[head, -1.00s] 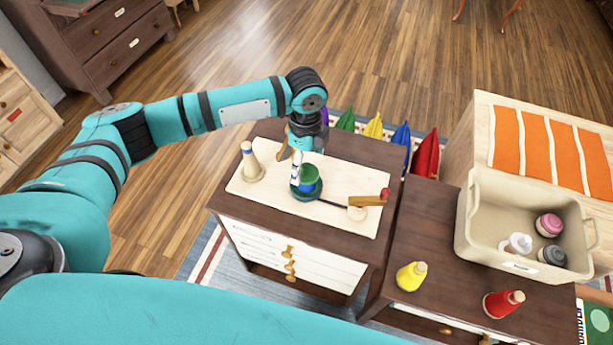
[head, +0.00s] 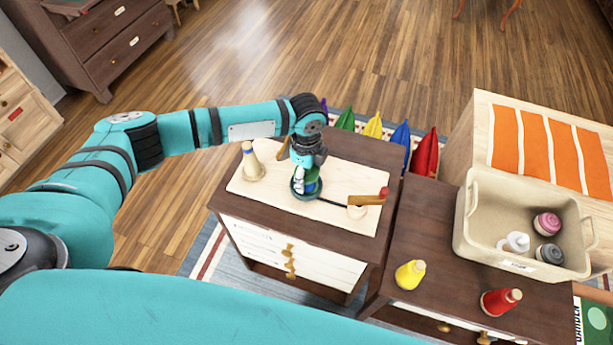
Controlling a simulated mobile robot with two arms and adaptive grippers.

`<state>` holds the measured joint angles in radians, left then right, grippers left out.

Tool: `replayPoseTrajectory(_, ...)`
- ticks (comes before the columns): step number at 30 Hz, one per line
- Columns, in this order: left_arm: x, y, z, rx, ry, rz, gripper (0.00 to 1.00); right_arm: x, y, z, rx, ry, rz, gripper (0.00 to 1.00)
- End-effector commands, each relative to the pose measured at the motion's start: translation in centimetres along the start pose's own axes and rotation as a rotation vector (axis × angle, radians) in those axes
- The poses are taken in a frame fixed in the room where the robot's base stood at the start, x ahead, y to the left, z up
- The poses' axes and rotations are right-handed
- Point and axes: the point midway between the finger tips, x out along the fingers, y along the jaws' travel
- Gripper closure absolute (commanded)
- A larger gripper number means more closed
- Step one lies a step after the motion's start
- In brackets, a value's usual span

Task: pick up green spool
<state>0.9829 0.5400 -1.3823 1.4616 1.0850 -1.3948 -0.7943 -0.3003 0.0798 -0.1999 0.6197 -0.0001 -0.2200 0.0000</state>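The green spool (head: 312,184) stands at the dark green round dish (head: 297,195) on the cream mat (head: 330,222) of the left cabinet. It shows blue as well as green, and its top and left side are mostly hidden by my gripper. My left gripper (head: 303,180) points down right at the spool, with a white fingertip beside its left side. I cannot tell whether the fingers touch it or how far apart they are. My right gripper is not in view.
A cream cone-shaped spool (head: 251,165) stands left on the mat. A wooden piece with a red end (head: 368,199) lies right. Yellow (head: 410,276) and red (head: 501,302) cone spools stand on the right cabinet, near a beige bin (head: 480,232) holding several items.

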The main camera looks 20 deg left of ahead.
Motion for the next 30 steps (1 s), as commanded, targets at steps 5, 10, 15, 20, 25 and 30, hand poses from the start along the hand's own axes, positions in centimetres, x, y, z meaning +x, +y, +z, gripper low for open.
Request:
replayPoseTrajectory(5,0.0,0.0,0.0,0.0,0.0,0.0,0.74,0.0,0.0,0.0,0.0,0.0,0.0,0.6)
replayPoseTrajectory(10,0.0,0.0,0.0,0.0,0.0,0.0,0.83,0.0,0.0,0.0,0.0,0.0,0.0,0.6)
replayPoseTrajectory(15,0.0,0.0,0.0,0.0,0.0,0.0,0.83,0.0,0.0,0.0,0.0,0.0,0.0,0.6)
replayPoseTrajectory(20,-0.1,0.0,0.0,0.0,0.0,0.0,0.84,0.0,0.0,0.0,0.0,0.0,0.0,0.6)
replayPoseTrajectory(25,-0.5,0.0,0.0,0.0,0.001,-0.001,0.84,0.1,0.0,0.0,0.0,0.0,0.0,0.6)
replayPoseTrajectory(30,-2.1,-0.1,0.0,0.0,0.001,-0.002,0.84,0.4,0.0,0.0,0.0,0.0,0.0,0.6)
